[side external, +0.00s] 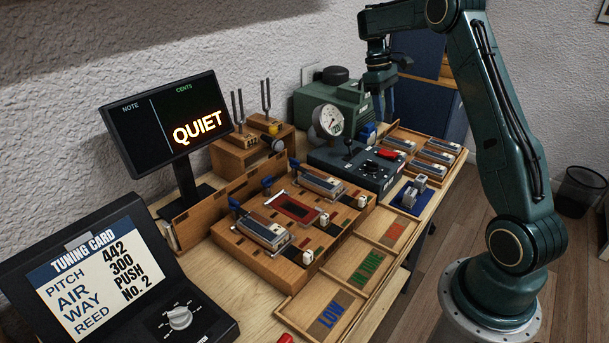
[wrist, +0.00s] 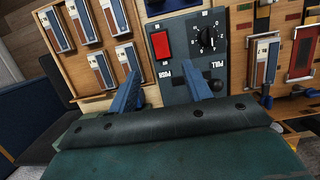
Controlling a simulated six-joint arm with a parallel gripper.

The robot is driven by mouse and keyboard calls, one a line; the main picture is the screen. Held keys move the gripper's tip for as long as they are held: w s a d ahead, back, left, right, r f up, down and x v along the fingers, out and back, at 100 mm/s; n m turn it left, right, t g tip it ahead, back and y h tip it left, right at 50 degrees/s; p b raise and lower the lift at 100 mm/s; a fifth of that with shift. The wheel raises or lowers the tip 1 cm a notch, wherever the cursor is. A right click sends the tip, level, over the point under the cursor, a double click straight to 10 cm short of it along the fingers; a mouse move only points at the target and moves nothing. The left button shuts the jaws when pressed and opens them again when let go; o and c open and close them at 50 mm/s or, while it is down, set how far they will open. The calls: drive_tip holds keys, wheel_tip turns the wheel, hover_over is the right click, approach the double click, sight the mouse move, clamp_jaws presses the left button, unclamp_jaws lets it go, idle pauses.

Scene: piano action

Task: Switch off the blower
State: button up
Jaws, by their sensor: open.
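The green blower unit (side external: 330,101) stands at the back against the wall. In front of it is a dark control box (side external: 340,168) with a round pressure gauge (side external: 331,121). A red rocker switch (side external: 388,153) sits on the box top, and shows in the wrist view (wrist: 161,45) beside a black dial knob (wrist: 208,38). I cannot tell the rocker's position. My gripper (side external: 379,103) points down with fingers apart and empty, above and behind the box. In the wrist view my gripper (wrist: 162,90) has its fingertips near the box's PUSH/PULL lettering, below the red switch.
A black-balled lever (wrist: 215,84) stands near my right finger in the wrist view. A tray of several reed blocks (side external: 433,150) lies beside the box. A display (side external: 168,123) reads QUIET. A wooden reed bench (side external: 290,215) and labelled bins (side external: 360,265) occupy the front.

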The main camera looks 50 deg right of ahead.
drive_tip(key=shift+w+r, duration=0.15)
drive_tip(key=shift+r, duration=0.35)
drive_tip(key=shift+a, duration=0.1)
drive_tip(key=s+a+r+t+h, duration=0.2)
drive_tip(key=s+a+r+t, duration=0.3)
drive_tip(key=a+r, duration=0.8)
drive_tip(key=s+a+f+t+y, duration=0.1)
drive_tip(key=s+a+f, duration=0.1)
drive_tip(key=s+a, duration=0.6)
drive_tip(key=s+a+f+t+y, duration=0.1)
drive_tip(key=s+a+f+t, duration=0.1)
drive_tip(key=s+a, duration=0.6)
drive_tip(key=shift+a+f+t, duration=0.3)
drive_tip(key=shift+a+f, duration=0.2)
drive_tip(key=shift+a, duration=0.55)
